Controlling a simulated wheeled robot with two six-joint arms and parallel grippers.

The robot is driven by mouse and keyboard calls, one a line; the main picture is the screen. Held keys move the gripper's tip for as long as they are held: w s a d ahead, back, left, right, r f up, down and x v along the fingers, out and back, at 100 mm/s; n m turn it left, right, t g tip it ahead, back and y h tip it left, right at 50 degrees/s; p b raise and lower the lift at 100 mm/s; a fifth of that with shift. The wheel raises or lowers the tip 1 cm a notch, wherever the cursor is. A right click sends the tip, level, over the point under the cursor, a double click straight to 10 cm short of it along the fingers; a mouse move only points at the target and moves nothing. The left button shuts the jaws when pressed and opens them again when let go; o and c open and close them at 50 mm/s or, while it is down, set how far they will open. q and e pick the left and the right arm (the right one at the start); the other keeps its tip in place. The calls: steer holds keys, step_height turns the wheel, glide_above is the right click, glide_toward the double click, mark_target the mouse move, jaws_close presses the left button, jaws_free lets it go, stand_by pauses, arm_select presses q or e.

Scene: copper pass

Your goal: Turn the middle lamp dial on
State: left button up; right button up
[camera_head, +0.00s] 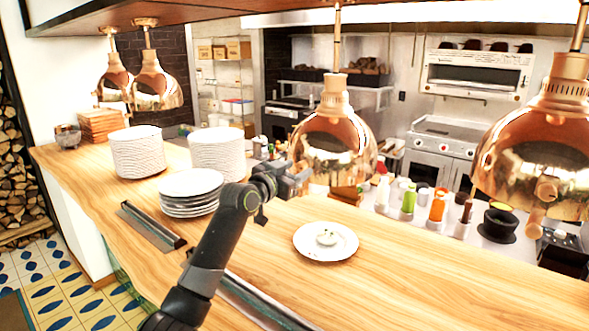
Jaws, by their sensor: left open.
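The middle copper lamp (335,140) hangs over the wooden counter, its dome rounded and shiny. I cannot clearly make out its dial; my gripper and reflections crowd its lower edge. The right copper lamp (535,135) is cut by the frame edge and has wooden knob-like parts (547,188) at its lower side. My left gripper (297,181) is open, just below and left of the middle lamp's lower rim. Whether it touches the lamp I cannot tell. My right gripper is out of view.
A plate with a small item (325,241) lies on the counter (420,270) below the lamp. Tall plate stacks (138,152) and a lower stack (191,193) stand left. Two more copper lamps (157,85) hang back left. Bottles (438,206) stand behind the counter.

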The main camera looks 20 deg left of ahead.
arm_select(q)
steer(key=shift+c, duration=0.5)
steer(key=c, duration=0.9)
